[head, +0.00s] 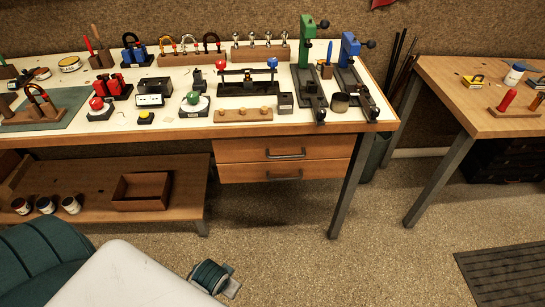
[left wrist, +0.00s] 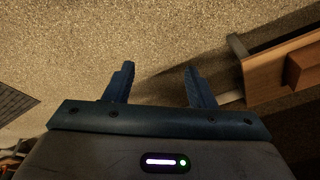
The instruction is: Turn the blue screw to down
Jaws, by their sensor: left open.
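A blue knob (head: 272,62) stands on the right end of a black fixture (head: 246,88) on the white-topped workbench. It may be the blue screw. A matching red knob (head: 220,65) is at the left end. The blue knob's turned position is too small to read. My left gripper (left wrist: 160,75) shows in the left wrist view, open and empty, with bare floor beyond its fingers. It is well away from the knob. My right gripper is not in view.
A green press (head: 309,65) and a blue press (head: 352,70) stand right of the fixture. A wooden block (head: 243,115) lies in front of it. A second table (head: 455,90) is at right. The floor (head: 300,245) before the bench is mostly clear.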

